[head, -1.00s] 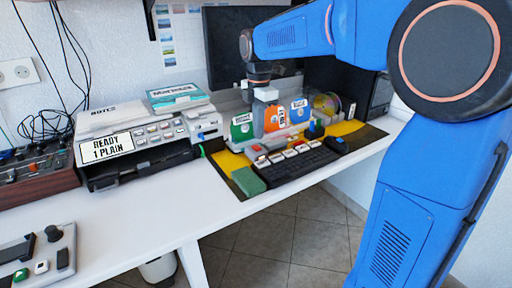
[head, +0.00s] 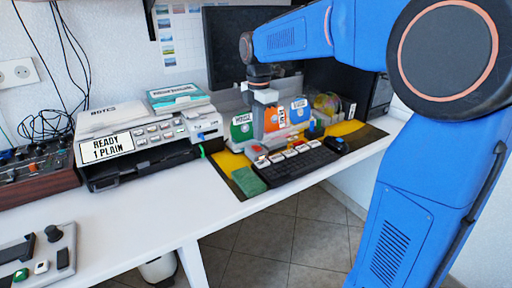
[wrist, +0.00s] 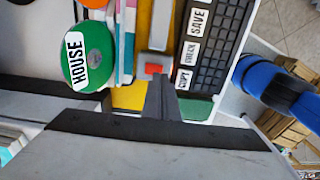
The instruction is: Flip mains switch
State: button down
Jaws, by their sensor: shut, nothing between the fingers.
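A small red switch (wrist: 153,69) sits at the end of a pale strip (wrist: 159,25) in the wrist view. In the head view the red switch (head: 254,148) shows small, in front of the discs. My gripper (wrist: 161,82) is shut and empty, with its tips beside the red switch in the picture. I cannot tell whether they touch it. In the head view my gripper (head: 258,125) points down in front of the disc row.
A green disc marked HOUSE (wrist: 87,55) stands left of my fingers in the wrist view. A black keyboard (head: 297,166) with labelled keys and a green block (head: 249,182) lie in front. A printer (head: 150,140) stands left.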

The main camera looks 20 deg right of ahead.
aim_at(258, 148)
jog(key=shift+f, duration=1.8)
dwell(0.4)
notch_tip(258, 148, up, 7)
dwell(1.1)
jog(key=s+d+f+m+t, duration=0.1)
jog(key=s+d+f+m, duration=0.1)
jog(key=s+f+m, duration=0.2)
jog(key=s+d+f+m+t, duration=0.2)
jog(key=s+m, duration=0.8)
jog(key=s, duration=0.6)
jog(key=s+d+f+m+t, duration=0.1)
jog(key=s+f+m, duration=0.4)
jog(key=s, duration=0.5)
jog(key=shift+d+f+m+t, duration=0.4)
jog(key=shift+d+m, duration=0.4)
jog(key=shift+m, duration=0.2)
